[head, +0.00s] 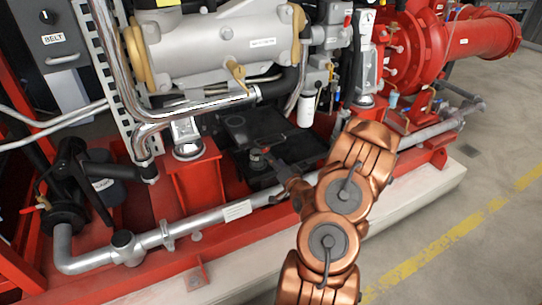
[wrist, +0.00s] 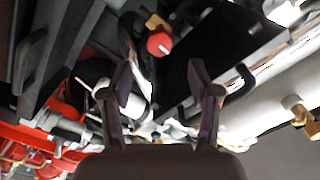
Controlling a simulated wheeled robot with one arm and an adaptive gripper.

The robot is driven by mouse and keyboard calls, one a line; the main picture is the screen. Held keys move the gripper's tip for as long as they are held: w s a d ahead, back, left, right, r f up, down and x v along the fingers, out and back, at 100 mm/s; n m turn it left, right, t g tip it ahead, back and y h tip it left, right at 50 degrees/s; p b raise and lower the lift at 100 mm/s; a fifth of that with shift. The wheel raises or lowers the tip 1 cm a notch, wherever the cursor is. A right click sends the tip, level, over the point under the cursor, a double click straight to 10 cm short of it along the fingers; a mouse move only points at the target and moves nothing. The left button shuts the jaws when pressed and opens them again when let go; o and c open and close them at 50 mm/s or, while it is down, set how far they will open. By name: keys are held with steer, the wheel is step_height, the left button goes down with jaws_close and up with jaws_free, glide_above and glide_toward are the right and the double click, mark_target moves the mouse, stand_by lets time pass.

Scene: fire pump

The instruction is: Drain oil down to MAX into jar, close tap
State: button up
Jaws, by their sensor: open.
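My gripper (wrist: 162,78) is open in the wrist view, its two dark fingers apart with nothing seen held between them. A round red knob on a brass fitting (wrist: 158,42), which looks like the tap, shows just beyond the fingertips, apart from them. In the head view my copper arm reaches from the lower right toward the dark space under the engine (head: 215,40). A small dark round part with some red (head: 257,158) is near the arm's end; I cannot tell what it is. I cannot make out the jar, an oil level or a MAX mark.
A grey pipe (head: 185,225) runs along the red base frame in front of the engine. A red pedestal (head: 195,180) stands left of the dark space. A white filter (head: 306,110) hangs above right. Open floor (head: 450,230) lies at the right.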

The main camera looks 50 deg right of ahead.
steer(key=shift+v, duration=1.5)
steer(key=w+a+f+n+g+y, duration=0.2)
steer(key=w+a+n+g+y, duration=0.1)
steer(key=w+a+n+g, duration=0.3)
steer(key=s+a+r+n+g, duration=0.2)
steer(key=s+a+r+g, duration=0.15)
steer(key=a, duration=0.55)
steer(key=s+a+r+n+g+y, duration=0.1)
steer(key=s+a+r+n+g, duration=0.35)
steer(key=s+a, duration=0.9)
steer(key=s+a+r+n+g+y, duration=0.15)
steer(key=s+a+r+g, duration=0.35)
steer(key=s+a+r, duration=0.6)
steer(key=s+r+p, duration=0.2)
steer(key=r+p, duration=0.9)
steer(key=s+r+m+p, duration=0.1)
steer(key=s+r+p, duration=0.2)
steer(key=r+p, duration=0.8)
steer(key=shift+s+a+r+p, duration=0.2)
steer(key=shift+s+a+p, duration=0.15)
steer(key=shift+p, duration=0.25)
